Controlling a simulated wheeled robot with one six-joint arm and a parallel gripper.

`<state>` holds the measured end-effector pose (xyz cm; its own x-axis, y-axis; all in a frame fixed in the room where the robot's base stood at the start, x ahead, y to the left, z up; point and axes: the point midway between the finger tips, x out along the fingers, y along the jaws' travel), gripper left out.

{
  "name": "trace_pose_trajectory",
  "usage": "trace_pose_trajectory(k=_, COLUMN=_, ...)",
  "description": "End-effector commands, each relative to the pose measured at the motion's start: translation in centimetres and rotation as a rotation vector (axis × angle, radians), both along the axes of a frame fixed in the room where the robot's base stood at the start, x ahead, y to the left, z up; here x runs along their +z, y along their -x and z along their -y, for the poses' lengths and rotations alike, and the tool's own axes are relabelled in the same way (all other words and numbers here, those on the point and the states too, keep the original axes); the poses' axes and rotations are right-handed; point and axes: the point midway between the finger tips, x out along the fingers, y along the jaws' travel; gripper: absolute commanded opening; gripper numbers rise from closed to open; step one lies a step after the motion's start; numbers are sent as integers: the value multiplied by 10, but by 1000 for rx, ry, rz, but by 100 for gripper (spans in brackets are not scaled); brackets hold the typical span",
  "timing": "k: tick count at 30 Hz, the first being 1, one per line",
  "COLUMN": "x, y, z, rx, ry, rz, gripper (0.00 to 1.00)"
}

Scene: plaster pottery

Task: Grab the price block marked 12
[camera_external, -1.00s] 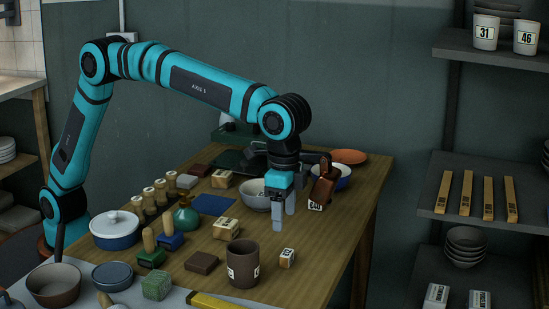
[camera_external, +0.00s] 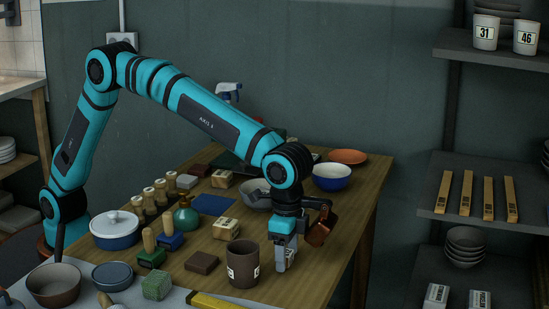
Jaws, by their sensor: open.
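The small price block (camera_external: 289,263), pale with a dark mark, is on the wooden table near its right edge, just right of a brown cup. The mark is too small to read here. My gripper (camera_external: 285,262) points down at the block, with its open fingers low beside it. The fingers cover much of the block, and I cannot tell whether they touch it.
The brown labelled cup (camera_external: 243,266) stands close left of my gripper. A larger labelled wooden block (camera_external: 226,229) lies behind the cup, and a dark brown block (camera_external: 202,262) lies left of it. A blue bowl (camera_external: 332,177) stands at the back right.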

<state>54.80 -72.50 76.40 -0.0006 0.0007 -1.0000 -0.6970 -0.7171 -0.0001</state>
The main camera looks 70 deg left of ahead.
Motion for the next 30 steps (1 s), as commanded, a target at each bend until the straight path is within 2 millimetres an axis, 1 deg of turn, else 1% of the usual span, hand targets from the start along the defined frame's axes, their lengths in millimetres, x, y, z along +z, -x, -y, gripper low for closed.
trace_pose_trajectory(k=5, x=-1, y=0, z=0, rx=0, ry=1, rz=1, gripper=62)
trace_pose_trajectory(k=6, x=-1, y=0, z=0, rx=0, ry=0, rz=0, gripper=60)
trace_pose_trajectory(k=8, x=-1, y=0, z=0, rx=0, ry=0, rz=0, gripper=48)
trace_pose_trajectory(k=9, x=-1, y=0, z=0, rx=0, ry=0, rz=0, gripper=40)
trace_pose_trajectory(k=13, x=-1, y=0, z=0, rx=0, ry=0, rz=0, gripper=15)
trace_pose_trajectory(k=20, x=0, y=0, z=0, rx=0, ry=1, rz=1, gripper=14)
trace_pose_trajectory(k=23, x=3, y=0, z=0, rx=0, ry=1, rz=1, gripper=14)
trace_pose_trajectory(k=26, x=14, y=0, z=1, rx=0, ry=3, rz=1, gripper=14)
trace_pose_trajectory(k=30, x=38, y=-1, z=1, rx=0, ry=4, rz=2, gripper=14)
